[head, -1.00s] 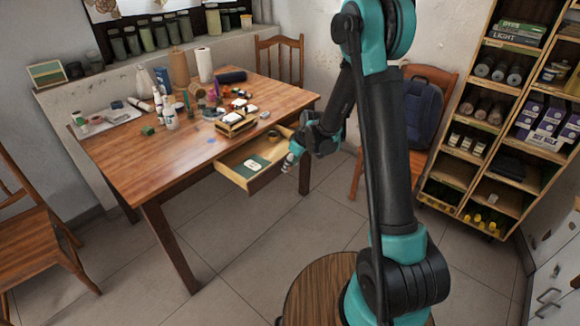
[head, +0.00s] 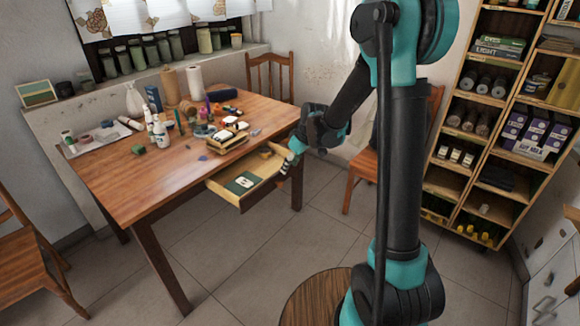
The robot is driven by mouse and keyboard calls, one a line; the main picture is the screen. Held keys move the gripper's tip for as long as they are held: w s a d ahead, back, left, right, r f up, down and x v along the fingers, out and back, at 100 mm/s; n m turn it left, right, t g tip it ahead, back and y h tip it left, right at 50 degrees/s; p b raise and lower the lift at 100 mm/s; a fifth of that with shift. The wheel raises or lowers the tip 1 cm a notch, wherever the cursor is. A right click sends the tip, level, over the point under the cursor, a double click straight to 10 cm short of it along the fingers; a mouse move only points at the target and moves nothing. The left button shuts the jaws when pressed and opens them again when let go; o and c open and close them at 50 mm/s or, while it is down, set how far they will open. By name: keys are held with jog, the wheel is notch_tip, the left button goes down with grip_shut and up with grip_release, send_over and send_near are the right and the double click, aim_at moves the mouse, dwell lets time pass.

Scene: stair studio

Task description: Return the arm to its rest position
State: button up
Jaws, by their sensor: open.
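My arm rises from the lower right in the head view, bends over at the top and reaches down to the left. My gripper (head: 285,166) is small in the picture, at the right end of the open drawer (head: 222,190). It looks open and nothing shows in it. I cannot tell whether it touches the drawer. The drawer is pulled out of the wooden table (head: 118,193) and holds a green-and-white item (head: 243,183).
Bottles and small boxes crowd the table's far half. A wooden chair (head: 30,262) stands at left, another (head: 360,172) behind my arm. A shelf (head: 478,175) stands at right, a round wooden top (head: 310,298) beside my arm's base. The tiled floor in front is clear.

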jog(key=s+d+m+h, duration=0.1)
jog(key=s+d+m, duration=0.4)
jog(key=s+d, duration=0.4)
jog(key=s+d+m+t+h, duration=0.1)
jog(key=s+d+m, duration=0.4)
jog(key=s+d, duration=0.5)
jog(key=s+h, duration=0.1)
jog(key=s, duration=0.7)
jog(key=shift+s+d+r+h, duration=0.15)
jog(key=shift+d+r+h, duration=0.05)
jog(key=shift+d+h, duration=0.1)
